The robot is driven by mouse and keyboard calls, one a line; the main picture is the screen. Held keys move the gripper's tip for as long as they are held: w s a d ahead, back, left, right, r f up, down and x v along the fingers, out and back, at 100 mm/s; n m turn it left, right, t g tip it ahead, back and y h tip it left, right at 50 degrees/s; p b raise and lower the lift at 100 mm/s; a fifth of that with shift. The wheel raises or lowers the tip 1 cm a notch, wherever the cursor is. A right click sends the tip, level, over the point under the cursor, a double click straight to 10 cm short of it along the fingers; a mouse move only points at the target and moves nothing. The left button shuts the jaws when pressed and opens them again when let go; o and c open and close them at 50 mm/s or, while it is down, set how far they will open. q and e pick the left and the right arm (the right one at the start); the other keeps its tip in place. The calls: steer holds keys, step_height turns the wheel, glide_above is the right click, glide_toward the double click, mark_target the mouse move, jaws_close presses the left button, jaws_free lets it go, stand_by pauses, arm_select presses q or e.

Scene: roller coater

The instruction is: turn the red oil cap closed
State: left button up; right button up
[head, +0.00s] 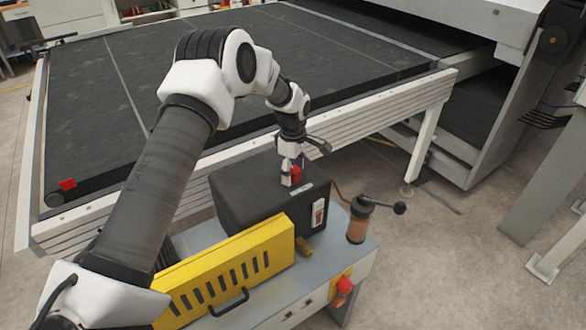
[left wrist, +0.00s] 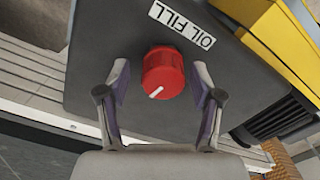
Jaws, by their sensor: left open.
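The red oil cap (left wrist: 163,73) sits on top of the dark tank (head: 232,196), close to a white "OIL FILL" label (left wrist: 182,26). A white mark shows on the cap's face, pointing to the lower left in the left wrist view. My left gripper (left wrist: 160,90) is open, with one finger on each side of the cap. Gaps show between the cap and both fingers. In the head view the cap (head: 296,174) is partly hidden by my left gripper (head: 291,177), which reaches down from above. My right gripper is not in view.
A yellow slotted cover (head: 227,270) with a black handle stands in front of the tank. A copper-coloured cylinder with a black lever (head: 359,219) stands to its right. A red knob (head: 344,286) is on the cabinet's front. A large dark conveyor bed (head: 300,62) lies behind.

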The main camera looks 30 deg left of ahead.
arm_select(q)
steer(key=shift+s+d+r, duration=0.2)
steer(key=shift+r, duration=0.05)
steer(key=c, duration=1.1)
